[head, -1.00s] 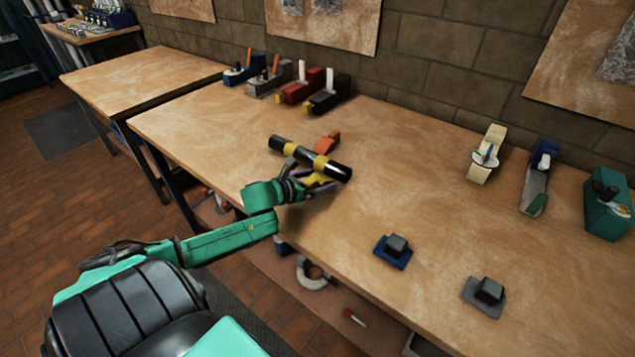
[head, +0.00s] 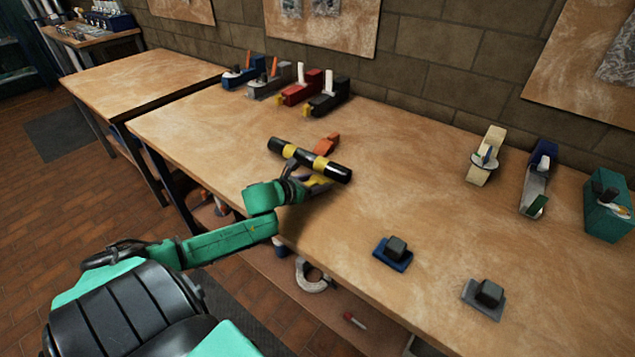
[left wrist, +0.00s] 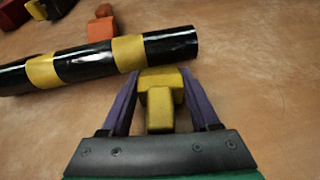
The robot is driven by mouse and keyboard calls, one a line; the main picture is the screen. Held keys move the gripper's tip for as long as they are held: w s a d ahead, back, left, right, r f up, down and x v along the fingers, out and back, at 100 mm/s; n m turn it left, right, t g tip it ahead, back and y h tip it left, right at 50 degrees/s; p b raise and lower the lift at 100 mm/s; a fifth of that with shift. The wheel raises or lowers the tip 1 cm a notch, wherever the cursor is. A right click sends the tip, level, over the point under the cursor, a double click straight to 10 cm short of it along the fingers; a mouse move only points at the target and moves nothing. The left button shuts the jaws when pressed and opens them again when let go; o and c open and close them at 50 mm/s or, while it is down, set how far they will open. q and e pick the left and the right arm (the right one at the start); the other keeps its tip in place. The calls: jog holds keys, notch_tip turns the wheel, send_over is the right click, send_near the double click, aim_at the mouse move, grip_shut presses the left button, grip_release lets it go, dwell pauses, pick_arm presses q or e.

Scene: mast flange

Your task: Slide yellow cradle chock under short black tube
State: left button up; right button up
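The short black tube (head: 309,160), with two yellow bands, lies over the workbench; it also crosses the upper left of the left wrist view (left wrist: 90,60). The yellow cradle chock (left wrist: 160,98) sits between the purple fingers of my left gripper (left wrist: 163,105), its far end at the near side of the tube beside the right band. The fingers appear closed on its sides. In the head view the left gripper (head: 310,185) is just in front of the tube, and the chock is mostly hidden. An orange chock (head: 327,143) is at the tube's far side. My right gripper is not in view.
Several clamp-like tools, including a red one (head: 301,90), stand along the wall. A blue block (head: 393,254) and a grey block (head: 485,298) sit near the front edge. Planes and a teal box (head: 607,205) are at right. The bench middle is clear.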

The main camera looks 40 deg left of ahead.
pick_arm(q)
jog(key=o, duration=0.5)
jog(key=p+v, duration=0.3)
jog(key=v, duration=1.1)
jog(key=shift+s+d+r, duration=0.1)
jog(key=shift+s+r, duration=0.1)
jog(key=shift+s, duration=0.1)
jog(key=shift+f, duration=0.1)
